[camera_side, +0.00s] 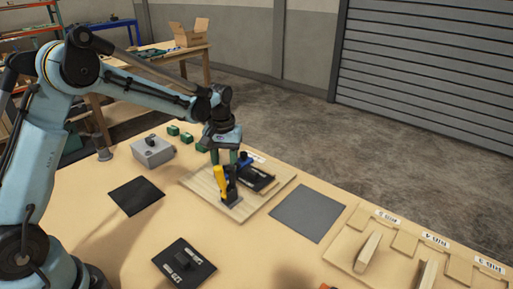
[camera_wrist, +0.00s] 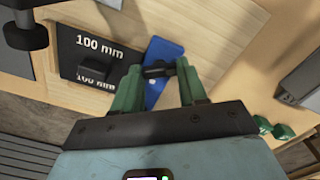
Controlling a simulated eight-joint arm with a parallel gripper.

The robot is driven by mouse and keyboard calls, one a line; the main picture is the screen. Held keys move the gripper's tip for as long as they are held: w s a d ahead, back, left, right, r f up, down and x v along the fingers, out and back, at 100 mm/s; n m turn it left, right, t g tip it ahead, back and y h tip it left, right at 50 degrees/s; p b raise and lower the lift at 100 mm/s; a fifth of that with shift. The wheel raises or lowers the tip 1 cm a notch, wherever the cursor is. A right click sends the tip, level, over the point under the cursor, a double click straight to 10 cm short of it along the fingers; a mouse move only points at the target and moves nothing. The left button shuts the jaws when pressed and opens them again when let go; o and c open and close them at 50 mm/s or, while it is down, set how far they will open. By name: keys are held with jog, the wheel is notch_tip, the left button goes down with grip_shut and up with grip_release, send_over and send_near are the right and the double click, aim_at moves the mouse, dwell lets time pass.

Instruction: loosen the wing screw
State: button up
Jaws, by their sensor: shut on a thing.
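My gripper (camera_wrist: 159,67) has green fingers, shut on a small black piece, which looks like the wing screw (camera_wrist: 155,71), above a blue plate (camera_wrist: 166,52). The fingers stand on either side of the piece. In the side view my gripper (camera_side: 226,163) points down over the wooden board (camera_side: 283,186), and the blue plate (camera_side: 246,160) shows beside the fingers. The screw cannot be made out there. A black plate marked 100 mm (camera_wrist: 75,48) lies next to the blue plate in the wrist view. The screw's thread is hidden.
A yellow-handled clamp (camera_side: 220,181) stands close in front of my gripper. Dark mats (camera_side: 136,195) and a grey mat (camera_side: 307,212) lie flat. Labelled wooden bays (camera_side: 405,242) are at right.

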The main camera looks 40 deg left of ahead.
aim_at(225, 166)
jog(key=n, duration=0.5)
jog(key=shift+n, duration=0.4)
jog(key=n, duration=0.5)
jog(key=shift+n, duration=0.4)
jog(key=o, duration=1.1)
notch_tip(225, 166, up, 12)
